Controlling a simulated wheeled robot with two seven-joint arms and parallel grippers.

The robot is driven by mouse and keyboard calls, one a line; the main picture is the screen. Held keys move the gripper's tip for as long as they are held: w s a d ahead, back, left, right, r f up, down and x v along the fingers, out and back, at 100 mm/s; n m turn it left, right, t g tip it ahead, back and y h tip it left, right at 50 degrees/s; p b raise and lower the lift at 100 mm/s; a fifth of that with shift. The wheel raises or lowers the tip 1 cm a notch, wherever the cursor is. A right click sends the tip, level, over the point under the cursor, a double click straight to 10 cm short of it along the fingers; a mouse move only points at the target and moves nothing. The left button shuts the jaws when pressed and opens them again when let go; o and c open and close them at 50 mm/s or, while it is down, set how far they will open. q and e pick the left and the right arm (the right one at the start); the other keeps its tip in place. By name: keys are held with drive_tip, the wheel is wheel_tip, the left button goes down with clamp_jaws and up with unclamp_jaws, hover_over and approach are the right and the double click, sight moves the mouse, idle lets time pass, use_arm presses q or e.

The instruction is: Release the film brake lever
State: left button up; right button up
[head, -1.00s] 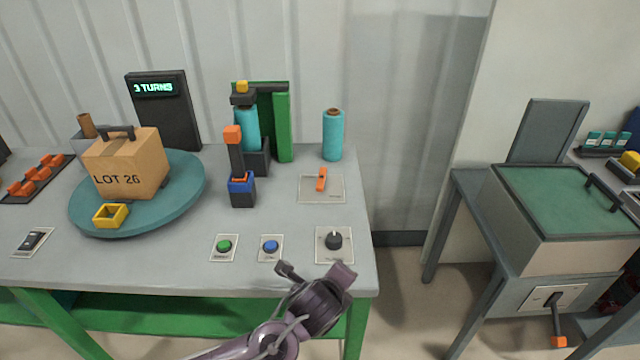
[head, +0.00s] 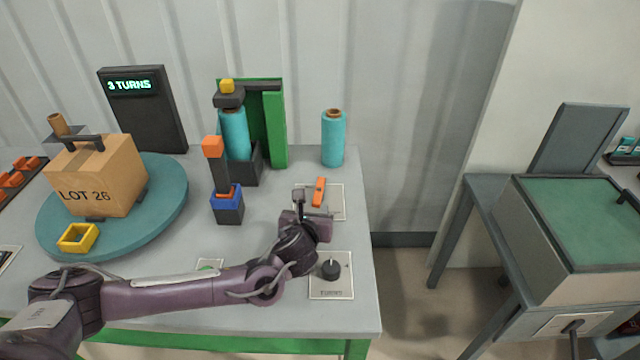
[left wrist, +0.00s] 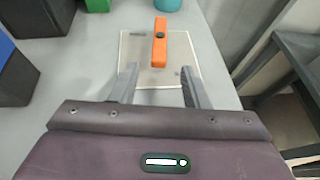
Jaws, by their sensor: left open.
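A small orange lever (head: 319,191) is mounted on a pale square plate (head: 337,203) at the table's right side. In the left wrist view the orange lever (left wrist: 160,45) points away from me, just beyond and between my fingertips. My left gripper (head: 314,206) is open and empty, with its fingers over the near part of the plate, apart from the lever. A taller black lever with an orange knob (head: 213,147) stands upright in a blue-topped base (head: 229,207) to the left. No readable label tells which is the film brake lever. My right gripper is out of view.
Behind stand a film roll (head: 234,134) under a green frame (head: 277,132) and a loose teal roll (head: 333,138). A black dial (head: 330,268) sits nearer me. A box (head: 100,178) rests on the turntable (head: 168,190); the display (head: 143,110) reads 3 TURNS. My arm hides the blue button.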

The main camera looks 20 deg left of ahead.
sight(317, 196)
use_arm(q)
drive_tip(key=shift+w+a, duration=0.1)
drive_tip(key=shift+w, duration=0.3)
drive_tip(key=shift+w+a, duration=0.1)
drive_tip(key=shift+w, duration=0.15)
drive_tip(key=p+x, duration=0.1)
drive_tip(key=x, duration=0.1)
drive_tip(key=shift+w+f, duration=0.1)
drive_tip(key=shift+w, duration=0.3)
drive_tip(key=shift+x, duration=1.25)
drive_tip(key=shift+w+f, duration=0.2)
drive_tip(key=shift+w, duration=0.1)
drive_tip(key=shift+w+a+f, duration=0.1)
drive_tip(key=shift+w+f, duration=0.05)
drive_tip(key=shift+w, duration=0.05)
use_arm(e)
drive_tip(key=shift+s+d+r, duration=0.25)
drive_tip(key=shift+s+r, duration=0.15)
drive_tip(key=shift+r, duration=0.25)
use_arm(q)
drive_tip(key=shift+c, duration=0.4)
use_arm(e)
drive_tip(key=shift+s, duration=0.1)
